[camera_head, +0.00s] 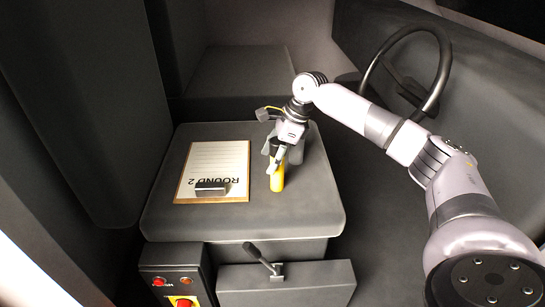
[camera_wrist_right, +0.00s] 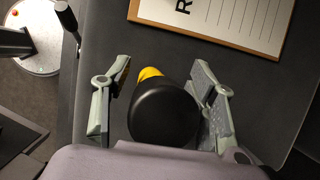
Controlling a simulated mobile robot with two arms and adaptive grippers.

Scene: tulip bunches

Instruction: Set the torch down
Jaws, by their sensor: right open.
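The torch (camera_head: 277,182) is a yellow cylinder on the grey seat cushion (camera_head: 240,222), right of the clipboard. In the right wrist view its round black end (camera_wrist_right: 165,115) faces the camera, with a little yellow body (camera_wrist_right: 150,73) beyond it. It looks roughly upright; its upper part is hidden by the gripper in the head view. My right gripper (camera_head: 273,162) is open around the torch. In the right wrist view there is a clear gap to the left finger; the right finger is very close, and I cannot tell if it touches. My left gripper is not in view.
A clipboard (camera_head: 245,198) with a "ROUND 2" sheet lies left of the torch. A lever (camera_head: 262,258) and a box with red buttons (camera_head: 175,260) are in front of the seat. A steering wheel (camera_head: 446,70) is at upper right. The cushion's front is clear.

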